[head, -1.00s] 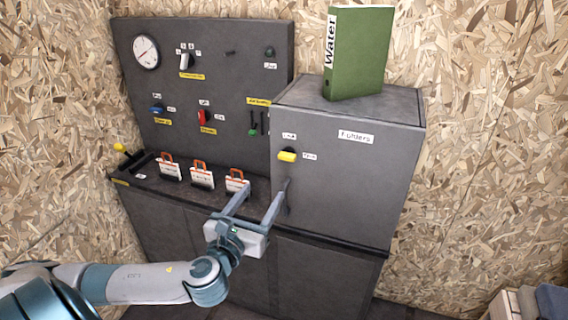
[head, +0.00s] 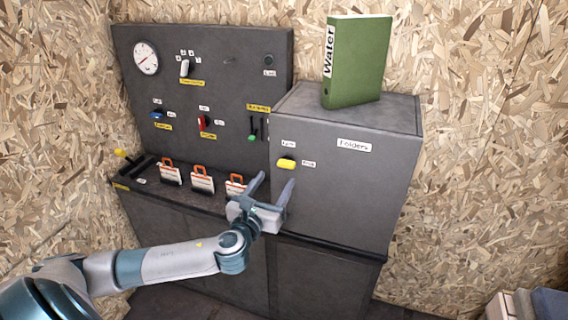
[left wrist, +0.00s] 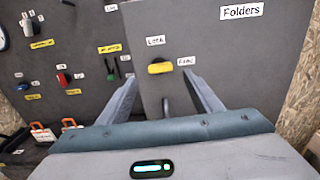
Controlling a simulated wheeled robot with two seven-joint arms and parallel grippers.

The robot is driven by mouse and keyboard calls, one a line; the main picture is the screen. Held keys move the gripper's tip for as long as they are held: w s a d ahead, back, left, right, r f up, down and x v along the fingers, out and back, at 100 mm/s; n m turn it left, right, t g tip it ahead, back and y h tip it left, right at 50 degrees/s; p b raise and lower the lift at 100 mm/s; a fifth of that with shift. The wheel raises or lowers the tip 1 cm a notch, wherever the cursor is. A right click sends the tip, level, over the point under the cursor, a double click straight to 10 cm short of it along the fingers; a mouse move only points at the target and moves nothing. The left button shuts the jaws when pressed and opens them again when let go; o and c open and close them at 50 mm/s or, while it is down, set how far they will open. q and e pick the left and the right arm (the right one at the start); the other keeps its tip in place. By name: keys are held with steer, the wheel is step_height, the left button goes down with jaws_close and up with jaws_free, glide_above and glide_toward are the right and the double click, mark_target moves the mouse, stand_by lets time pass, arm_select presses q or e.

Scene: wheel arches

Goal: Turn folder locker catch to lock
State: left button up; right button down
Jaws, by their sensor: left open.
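The folder locker (head: 345,190) is a grey box with a "Folders" label on its front. Its yellow catch (head: 286,163) lies roughly level on the locker's front, pointing toward the label at its right, with another label above it. The catch also shows in the left wrist view (left wrist: 160,68), between and beyond my fingertips. My left gripper (head: 273,184) is open and empty in front of the locker, a little below and left of the catch, apart from it. The locker's handle (left wrist: 166,106) shows between the fingers in the left wrist view. My right gripper is not in view.
A green "Water" binder (head: 356,62) stands on top of the locker. A grey panel (head: 215,65) with a gauge and several switches is at the left. Several white cards with orange handles (head: 202,180) stand on the ledge below it. The space before the locker is clear.

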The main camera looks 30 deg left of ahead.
mark_target(285, 165)
arm_select(q)
steer(key=p+x, duration=0.1)
steer(key=x, duration=0.6)
steer(key=shift+p, duration=0.35)
steer(key=shift+w+a, duration=0.15)
steer(key=shift+w, duration=0.5)
steer(key=c, duration=0.9)
steer(key=shift+c, duration=0.8)
